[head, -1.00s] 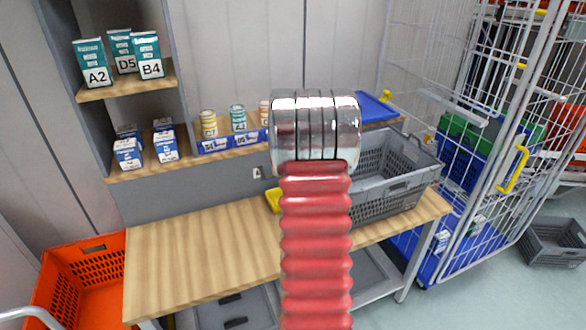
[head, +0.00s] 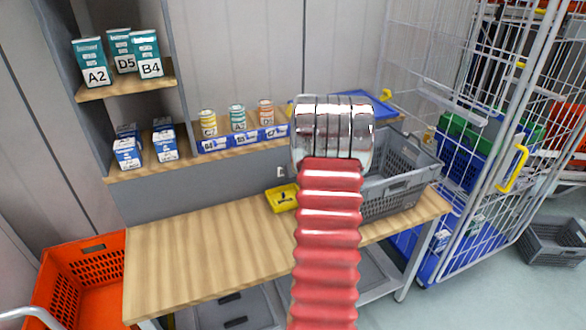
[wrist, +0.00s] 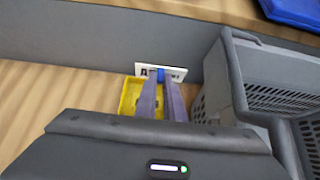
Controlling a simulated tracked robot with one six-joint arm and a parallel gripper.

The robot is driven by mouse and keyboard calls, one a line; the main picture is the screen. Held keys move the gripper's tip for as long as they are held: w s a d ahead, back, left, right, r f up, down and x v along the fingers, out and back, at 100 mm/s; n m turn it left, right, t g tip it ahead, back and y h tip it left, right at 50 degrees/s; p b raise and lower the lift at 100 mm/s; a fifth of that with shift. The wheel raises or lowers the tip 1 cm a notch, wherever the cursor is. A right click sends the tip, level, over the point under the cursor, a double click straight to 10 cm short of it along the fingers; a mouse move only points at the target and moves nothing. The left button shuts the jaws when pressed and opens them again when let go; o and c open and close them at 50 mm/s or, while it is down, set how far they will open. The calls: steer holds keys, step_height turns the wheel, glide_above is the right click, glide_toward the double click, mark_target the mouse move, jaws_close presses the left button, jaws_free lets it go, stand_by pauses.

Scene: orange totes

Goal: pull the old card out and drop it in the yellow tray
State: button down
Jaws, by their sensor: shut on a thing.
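My gripper (wrist: 161,78) is shut on the old card (wrist: 176,74), a small white card with dark lettering and a blue part between the fingertips. In the head view the card (head: 281,172) hangs in front of the grey back panel, above the yellow tray, and my red arm hides the gripper. The yellow tray (wrist: 129,96) lies on the wooden bench below, partly behind my fingers. It also shows left of my arm in the head view (head: 275,200), with a dark mark inside.
A grey crate (head: 400,200) stands on the bench (head: 200,250) right of the tray. Cans and blue label holders (head: 245,138) line the shelf above. A blue lid (head: 380,107) lies at its right. The bench's left side is clear.

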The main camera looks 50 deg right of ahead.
steer(key=shift+f, duration=2.35)
steer(key=c, duration=1.8)
jaws_free()
steer(key=shift+s+r, duration=0.1)
steer(key=shift+r, duration=0.05)
steer(key=v, duration=1.3)
steer(key=shift+s, duration=0.2)
steer(key=shift+a+r, duration=0.1)
steer(key=shift+a, duration=0.05)
